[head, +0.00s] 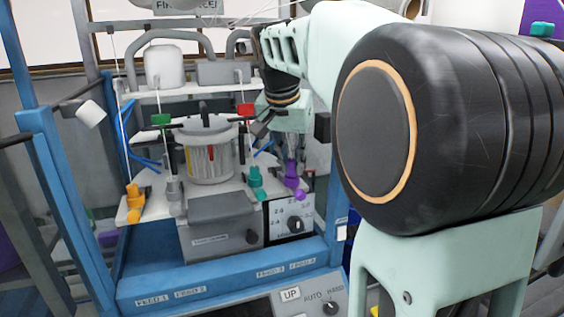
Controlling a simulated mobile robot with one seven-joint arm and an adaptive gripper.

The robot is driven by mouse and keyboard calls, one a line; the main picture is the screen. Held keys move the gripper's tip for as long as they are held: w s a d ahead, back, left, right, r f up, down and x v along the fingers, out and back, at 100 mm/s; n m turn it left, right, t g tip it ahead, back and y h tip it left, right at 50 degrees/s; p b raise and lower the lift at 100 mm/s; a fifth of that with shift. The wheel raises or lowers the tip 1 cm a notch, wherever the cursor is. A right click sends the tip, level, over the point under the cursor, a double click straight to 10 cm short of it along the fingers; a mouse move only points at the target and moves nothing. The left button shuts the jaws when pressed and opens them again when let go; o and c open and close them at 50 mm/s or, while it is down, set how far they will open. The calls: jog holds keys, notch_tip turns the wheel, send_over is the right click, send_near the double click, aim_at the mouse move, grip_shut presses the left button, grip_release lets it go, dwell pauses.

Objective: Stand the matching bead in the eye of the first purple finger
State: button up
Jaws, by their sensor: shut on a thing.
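A purple finger (299,194) stands at the right end of the white plate, the rightmost in a row of coloured fingers. My gripper (290,158) points down right above it, shut on a small purple piece, which I take as the bead. At this size the bead and the finger's upper part run together in one purple shape. I cannot tell whether the bead touches the eye or is apart from it. The eye itself is hidden or too small to see.
A teal finger (256,182) stands close to the left of my gripper. A grey finger (174,190) and an orange finger (133,200) are further left. A clear-walled pot (210,150) stands behind, a grey box (222,212) in front. Thin threads and blue frame posts (50,170) surround the machine.

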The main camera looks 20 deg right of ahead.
jog(key=shift+f, duration=0.25)
jog(key=o, duration=0.8)
jog(key=v, duration=1.2)
jog(key=shift+s, duration=0.1)
